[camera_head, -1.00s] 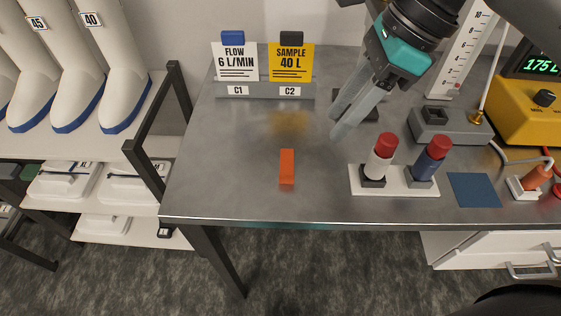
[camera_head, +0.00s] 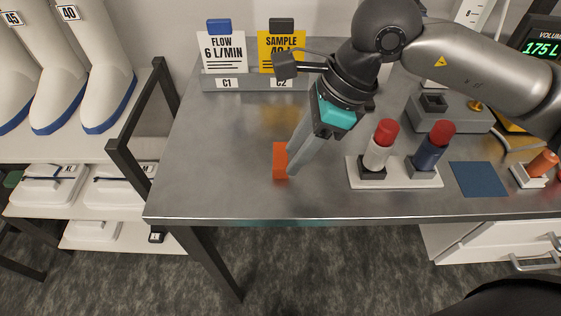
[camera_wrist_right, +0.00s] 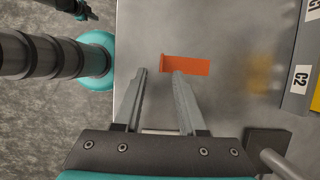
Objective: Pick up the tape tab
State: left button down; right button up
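The tape tab is a small flat orange strip (camera_head: 279,160) lying on the metal bench, left of the middle in the head view. It also shows in the right wrist view (camera_wrist_right: 190,66), past the fingertips. My right gripper (camera_head: 292,170) is over the bench with its fingertips just right of the tab, partly in front of it. In the right wrist view its two fingers (camera_wrist_right: 160,73) are apart with nothing between them. The right finger's tip overlaps the tab's near edge in that view. I cannot tell the exact height above the bench.
A white stand (camera_head: 400,182) with two red-capped tubes is right of the gripper. Behind are the FLOW card (camera_head: 223,55) and the SAMPLE card, partly covered by my arm. A blue mat (camera_head: 478,179) lies farther right. The bench left of the tab is clear.

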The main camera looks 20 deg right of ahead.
aim_at(282, 168)
jog(key=x, duration=0.4)
jog(key=shift+w+a+f+b, duration=0.15)
jog(key=shift+w+b, duration=0.05)
jog(key=shift+b, duration=0.15)
jog(key=shift+c, duration=0.2)
grip_shut()
